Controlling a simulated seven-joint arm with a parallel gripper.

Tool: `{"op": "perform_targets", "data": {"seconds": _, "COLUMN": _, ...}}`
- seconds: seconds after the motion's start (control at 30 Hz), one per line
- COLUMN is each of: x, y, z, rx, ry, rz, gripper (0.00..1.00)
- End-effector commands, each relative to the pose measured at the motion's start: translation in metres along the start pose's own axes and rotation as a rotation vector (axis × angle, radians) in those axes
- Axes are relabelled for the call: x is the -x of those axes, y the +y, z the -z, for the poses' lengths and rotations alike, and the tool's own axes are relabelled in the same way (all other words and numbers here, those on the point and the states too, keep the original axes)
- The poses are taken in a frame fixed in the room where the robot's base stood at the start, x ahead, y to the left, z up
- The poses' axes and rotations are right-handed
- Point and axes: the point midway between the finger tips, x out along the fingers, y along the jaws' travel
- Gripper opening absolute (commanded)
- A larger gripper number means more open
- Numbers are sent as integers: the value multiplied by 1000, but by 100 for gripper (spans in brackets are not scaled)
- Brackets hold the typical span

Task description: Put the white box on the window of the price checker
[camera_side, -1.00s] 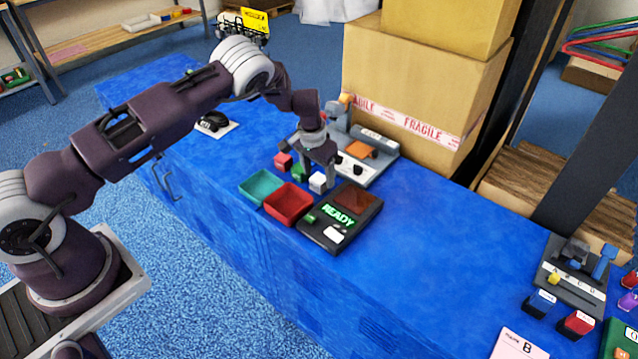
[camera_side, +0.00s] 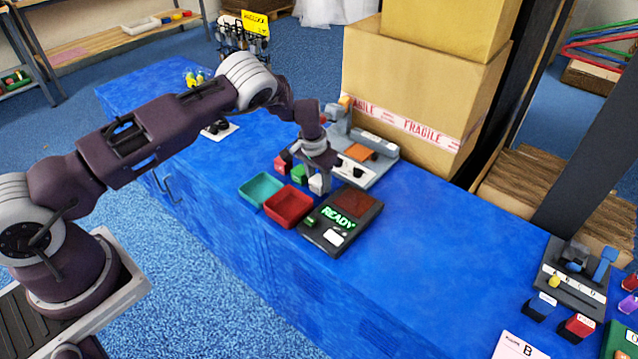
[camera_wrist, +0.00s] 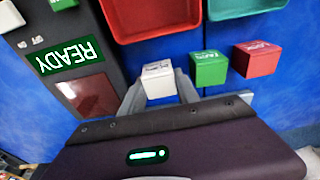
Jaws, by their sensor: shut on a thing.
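The white box (camera_side: 317,184) stands upright on the blue table between the fingers of my gripper (camera_side: 318,182), which is shut on it. In the wrist view the white box (camera_wrist: 158,80) sits between the fingertips (camera_wrist: 158,88). The price checker (camera_side: 340,220) is a dark device just to the right, with a green lit READY display. Its window (camera_side: 353,202) is a dark reddish pane, bare, and also shows in the wrist view (camera_wrist: 86,95). I cannot tell whether the box is clear of the table.
A green box (camera_wrist: 208,68) and a red box (camera_wrist: 256,59) stand beside the white one. A red tray (camera_side: 288,206) and a teal tray (camera_side: 260,188) are in front. A grey machine (camera_side: 368,150) and a large carton (camera_side: 415,90) stand behind.

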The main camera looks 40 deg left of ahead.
Motion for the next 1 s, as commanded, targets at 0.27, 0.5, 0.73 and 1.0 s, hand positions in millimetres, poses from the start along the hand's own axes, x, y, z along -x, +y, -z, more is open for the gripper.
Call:
{"op": "perform_targets", "data": {"seconds": 0.27, "x": 69, "y": 0, "z": 12, "rx": 0, "ry": 5, "rz": -1, "gripper": 0}}
{"op": "perform_targets", "data": {"seconds": 0.5, "x": 102, "y": 35, "z": 21, "rx": -13, "ry": 3, "rz": -4, "gripper": 0}}
{"op": "perform_targets", "data": {"seconds": 0.73, "x": 121, "y": 104, "z": 27, "rx": -22, "ry": 3, "rz": -3, "gripper": 0}}
{"op": "perform_targets", "data": {"seconds": 1.0, "x": 72, "y": 116, "z": 18, "rx": -17, "ry": -1, "rz": -2, "gripper": 0}}
